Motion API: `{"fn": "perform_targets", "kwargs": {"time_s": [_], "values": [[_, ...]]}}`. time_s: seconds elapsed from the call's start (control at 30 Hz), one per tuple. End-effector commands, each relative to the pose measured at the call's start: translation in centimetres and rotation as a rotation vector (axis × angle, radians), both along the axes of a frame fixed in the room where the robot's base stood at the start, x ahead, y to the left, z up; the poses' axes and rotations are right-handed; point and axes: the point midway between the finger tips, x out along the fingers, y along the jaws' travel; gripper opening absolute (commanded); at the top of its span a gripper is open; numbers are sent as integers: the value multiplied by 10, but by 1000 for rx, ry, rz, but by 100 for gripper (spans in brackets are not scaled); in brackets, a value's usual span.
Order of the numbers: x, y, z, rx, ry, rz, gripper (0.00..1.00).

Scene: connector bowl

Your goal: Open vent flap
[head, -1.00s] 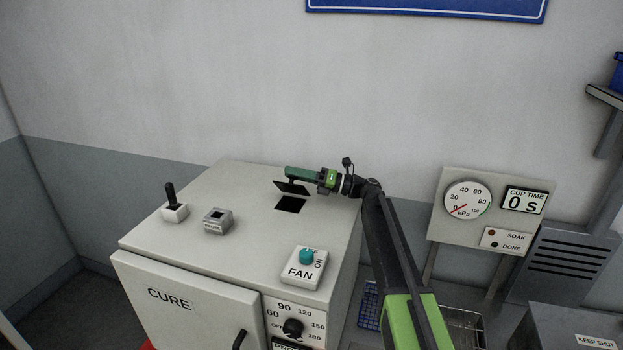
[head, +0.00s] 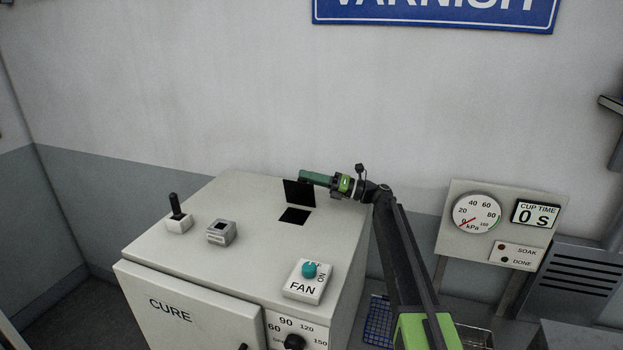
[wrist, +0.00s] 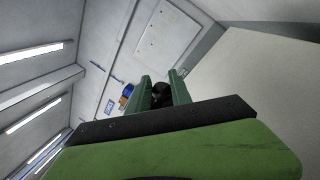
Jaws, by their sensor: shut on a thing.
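The vent flap (head: 299,193) is a dark plate on top of the cure oven (head: 245,195). It stands up nearly upright behind a dark square opening (head: 294,216). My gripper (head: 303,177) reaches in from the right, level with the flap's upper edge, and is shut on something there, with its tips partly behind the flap. In the wrist view my green fingers (wrist: 165,88) have a small dark thing between them.
A gauge panel (head: 500,258) stands to the right. The wall is close behind.

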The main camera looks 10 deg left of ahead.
Motion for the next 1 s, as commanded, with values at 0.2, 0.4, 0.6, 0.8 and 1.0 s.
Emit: {"fn": "perform_targets", "kwargs": {"time_s": [0.2, 0.4, 0.6, 0.8, 1.0], "values": [[-4, 8, -9, -27, -9, 8, 0], [-4, 10, -9, -27, -8, 10, 0], [-5, 11, -9, -27, -9, 12, 0], [-6, 12, -9, -27, -9, 13, 0], [-6, 13, -9, -27, -9, 14, 0]]}}
